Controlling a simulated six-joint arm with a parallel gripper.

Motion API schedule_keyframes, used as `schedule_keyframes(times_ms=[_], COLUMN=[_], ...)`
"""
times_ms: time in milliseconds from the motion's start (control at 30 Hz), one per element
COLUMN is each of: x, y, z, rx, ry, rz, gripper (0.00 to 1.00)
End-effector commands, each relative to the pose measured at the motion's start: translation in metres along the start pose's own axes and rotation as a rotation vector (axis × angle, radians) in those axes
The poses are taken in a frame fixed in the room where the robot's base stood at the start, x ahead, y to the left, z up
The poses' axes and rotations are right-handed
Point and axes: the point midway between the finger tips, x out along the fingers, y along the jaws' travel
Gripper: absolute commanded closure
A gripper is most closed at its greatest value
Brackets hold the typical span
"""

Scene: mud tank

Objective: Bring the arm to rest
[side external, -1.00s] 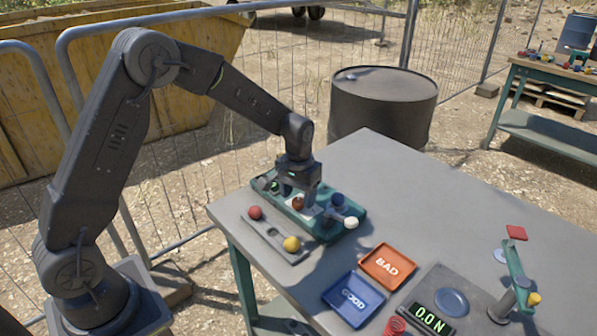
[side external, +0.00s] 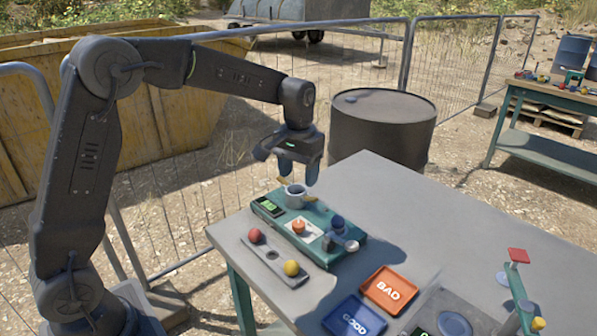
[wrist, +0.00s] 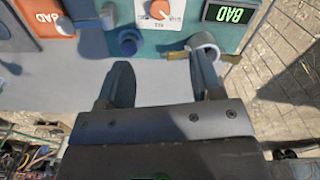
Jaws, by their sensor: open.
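My gripper (side external: 288,166) hangs fingers-down in the air above the back of the green tester box (side external: 318,256), clear of it. Its two fingers are apart and nothing shows between them. The wrist view also shows my gripper (wrist: 160,80), with the right fingertip overlapping the grey cup (wrist: 205,43) in the picture. In the side view the cup (side external: 295,197), with yellow side handles, stands on the box. Beside it are a lit display (side external: 268,206), an orange dial (side external: 298,227) and a dark blue knob (side external: 337,221). The wrist view's display (wrist: 229,13) reads BAD.
A grey rail (side external: 272,255) holds red and yellow knobs. The orange BAD tray (side external: 389,289) and blue GOOD tray (side external: 354,317) lie farther forward. A lever stand (side external: 518,290) is at right. A barrel (side external: 382,130) and fence are behind the table. Much grey tabletop is bare.

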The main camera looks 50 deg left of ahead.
Motion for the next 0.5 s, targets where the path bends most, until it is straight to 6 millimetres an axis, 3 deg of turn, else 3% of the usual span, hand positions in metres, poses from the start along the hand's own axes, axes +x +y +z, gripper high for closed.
schedule_keyframes(times_ms=[167, 267, 500], x=[-0.005, -0.021, -0.068], y=[0.0, 0.0, -0.003], z=[0.005, 0.021, 0.097], rx=[0.005, 0.019, 0.089], ry=[0.011, 0.044, 0.185], rz=[0.002, 0.007, 0.027], gripper=[0.4, 0.4, 0.4])
